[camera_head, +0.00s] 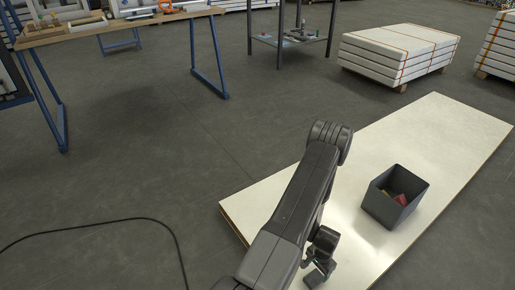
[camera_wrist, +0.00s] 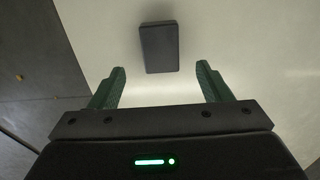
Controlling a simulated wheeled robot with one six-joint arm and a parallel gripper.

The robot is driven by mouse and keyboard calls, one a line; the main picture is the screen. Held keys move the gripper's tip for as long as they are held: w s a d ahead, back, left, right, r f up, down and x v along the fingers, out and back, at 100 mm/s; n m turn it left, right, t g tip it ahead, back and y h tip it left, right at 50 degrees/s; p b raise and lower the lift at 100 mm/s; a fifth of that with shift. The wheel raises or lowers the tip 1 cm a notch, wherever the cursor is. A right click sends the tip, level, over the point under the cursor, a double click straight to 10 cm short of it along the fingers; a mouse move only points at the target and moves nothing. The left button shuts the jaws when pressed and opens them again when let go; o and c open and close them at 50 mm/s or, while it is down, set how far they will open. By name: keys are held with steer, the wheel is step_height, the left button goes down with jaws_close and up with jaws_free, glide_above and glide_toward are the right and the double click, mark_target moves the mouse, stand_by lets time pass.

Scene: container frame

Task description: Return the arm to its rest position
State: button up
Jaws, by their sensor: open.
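My arm (camera_head: 295,205) reaches over the pale board in the head view, bent at its elbow. My gripper (camera_head: 318,272) hangs low at the board's near left part, partly hidden by the arm. In the wrist view my gripper (camera_wrist: 160,68) has its two green fingers spread wide apart. A dark rectangular block (camera_wrist: 158,47) lies on the pale surface just beyond the fingertips. No finger visibly touches it. I cannot clearly make out this block in the head view.
The pale board (camera_head: 440,135) carries a dark open bin (camera_head: 378,207) with reddish and tan items, right of my arm. A workbench (camera_head: 120,30) with blue legs stands back left. Strapped white panels (camera_head: 400,50) are at the back right. A black cable (camera_head: 100,224) lies on the floor.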

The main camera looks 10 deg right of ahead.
mark_target(314, 277)
step_height(314, 277, down, 9)
steer(key=b, duration=0.3)
steer(key=shift+f, duration=0.15)
steer(key=shift+r+p, duration=0.7)
steer(key=shift+r, duration=0.95)
